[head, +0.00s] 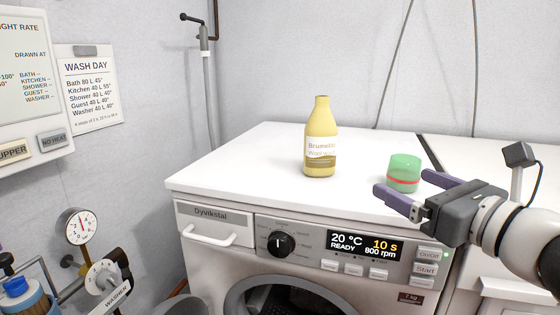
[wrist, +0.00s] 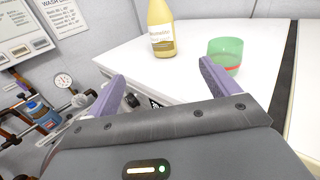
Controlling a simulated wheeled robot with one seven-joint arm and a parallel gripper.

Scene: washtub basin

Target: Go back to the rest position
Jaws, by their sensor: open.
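My gripper (head: 414,194) is open and empty, with purple fingers spread, above the front right part of the washing machine top. In the wrist view my gripper (wrist: 160,78) shows nothing between its fingers. A green translucent cup (head: 404,172) with a red band stands on the machine top, behind the fingers in the head view. The cup (wrist: 226,52) is beyond the right finger in the wrist view. I cannot tell from the head view whether a finger touches it. A yellow bottle (head: 320,140) stands upright to the left of the cup.
The washing machine (head: 240,160) has a dial (head: 281,243) and a lit display (head: 365,246) reading 20 °C, READY. A gauge (head: 79,226) and a valve (head: 103,278) are at lower left. A wash day notice (head: 90,88) hangs on the wall. The left part of the machine top is clear.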

